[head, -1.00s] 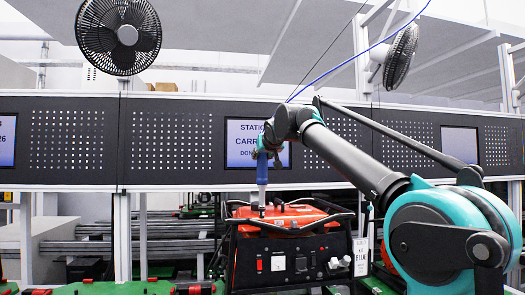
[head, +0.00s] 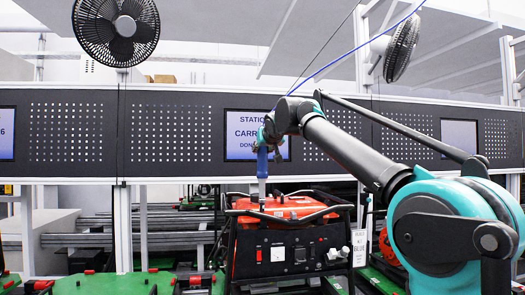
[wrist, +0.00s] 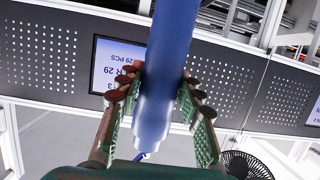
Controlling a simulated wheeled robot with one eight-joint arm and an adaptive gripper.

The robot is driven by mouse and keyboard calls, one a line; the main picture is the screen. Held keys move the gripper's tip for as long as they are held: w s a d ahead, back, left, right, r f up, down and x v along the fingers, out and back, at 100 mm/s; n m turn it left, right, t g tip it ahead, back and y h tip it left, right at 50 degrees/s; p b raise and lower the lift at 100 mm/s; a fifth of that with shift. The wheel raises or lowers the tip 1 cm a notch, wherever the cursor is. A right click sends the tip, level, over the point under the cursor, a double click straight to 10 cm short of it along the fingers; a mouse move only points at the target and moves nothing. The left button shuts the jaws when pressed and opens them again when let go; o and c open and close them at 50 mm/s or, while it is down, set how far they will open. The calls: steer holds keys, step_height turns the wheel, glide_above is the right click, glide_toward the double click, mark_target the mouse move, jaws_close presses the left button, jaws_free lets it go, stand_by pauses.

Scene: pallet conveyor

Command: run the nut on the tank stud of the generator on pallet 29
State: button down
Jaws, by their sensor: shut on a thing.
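My gripper (head: 268,148) is shut on a blue, slim upright tool (head: 262,165), its fingers on either side of it. In the wrist view the tool (wrist: 170,70) runs between the two padded jaws (wrist: 160,100). The tool's pale lower end is above or at the left part of the top of the red and black generator (head: 285,250). I cannot tell whether it touches. The tank stud and the nut are too small to make out. The generator has a red top, dark frame bars and a front panel with switches and sockets.
A white tag (head: 359,247) hangs at the generator's right side. Green pallets (head: 125,284) with red pieces lie at lower left. A perforated dark panel (head: 170,130) with a station screen (head: 243,128) spans behind. Two fans (head: 116,30) are mounted above. A blue cable runs overhead.

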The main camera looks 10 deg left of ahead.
steer(key=shift+f, duration=1.05)
stand_by(2.3)
step_height(320, 180, up, 8)
steer(key=shift+r, duration=0.1)
stand_by(0.4)
